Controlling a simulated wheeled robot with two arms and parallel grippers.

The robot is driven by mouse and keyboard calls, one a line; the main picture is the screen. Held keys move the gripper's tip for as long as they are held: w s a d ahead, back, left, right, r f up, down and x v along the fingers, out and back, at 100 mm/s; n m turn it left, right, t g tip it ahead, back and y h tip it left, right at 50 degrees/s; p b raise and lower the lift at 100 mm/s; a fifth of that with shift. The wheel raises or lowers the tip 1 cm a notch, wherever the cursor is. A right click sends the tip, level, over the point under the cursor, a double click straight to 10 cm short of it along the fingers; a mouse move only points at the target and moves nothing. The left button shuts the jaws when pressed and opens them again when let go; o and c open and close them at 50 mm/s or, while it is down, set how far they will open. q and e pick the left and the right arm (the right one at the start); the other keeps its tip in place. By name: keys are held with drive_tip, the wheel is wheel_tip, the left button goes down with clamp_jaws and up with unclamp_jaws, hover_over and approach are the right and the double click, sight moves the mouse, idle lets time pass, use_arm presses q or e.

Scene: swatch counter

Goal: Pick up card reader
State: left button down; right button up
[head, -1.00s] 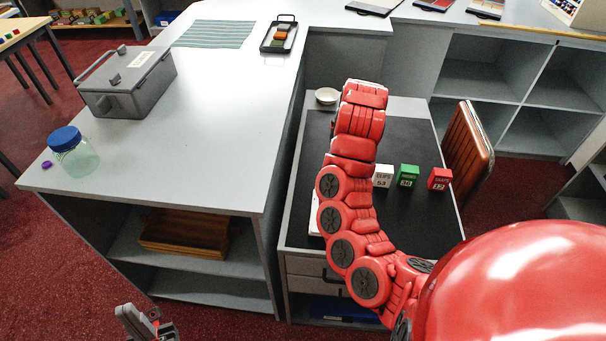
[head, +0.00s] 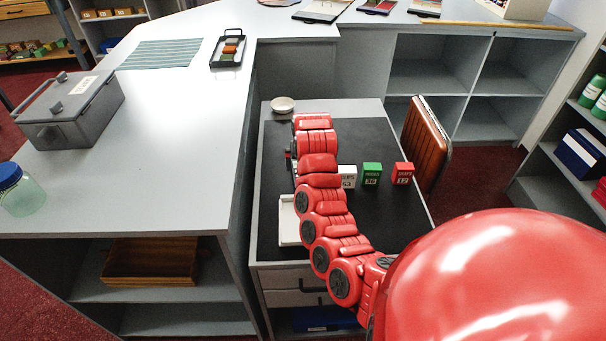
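My red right arm reaches over the black-topped desk (head: 385,225). Its far end and the gripper are mostly hidden behind the arm's own links; only small dark parts (head: 290,155) show at its left edge, and I cannot tell whether they belong to the gripper or to something on the desk. I cannot make out a card reader for certain. A flat white object (head: 289,222) on the desk is partly covered by my arm. My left gripper is out of view.
White, green (head: 371,174) and red (head: 403,173) blocks stand right of my arm. A small bowl (head: 283,104) sits at the desk's back. The counter left holds a grey box (head: 70,112), jar (head: 20,192) and tray (head: 228,50).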

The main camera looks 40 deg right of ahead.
drive_tip(key=shift+p+x, duration=0.7)
drive_tip(key=shift+x, duration=2)
drive_tip(key=shift+d+r, duration=0.1)
drive_tip(key=c, duration=1.4)
drive_tip(key=shift+o, duration=0.2)
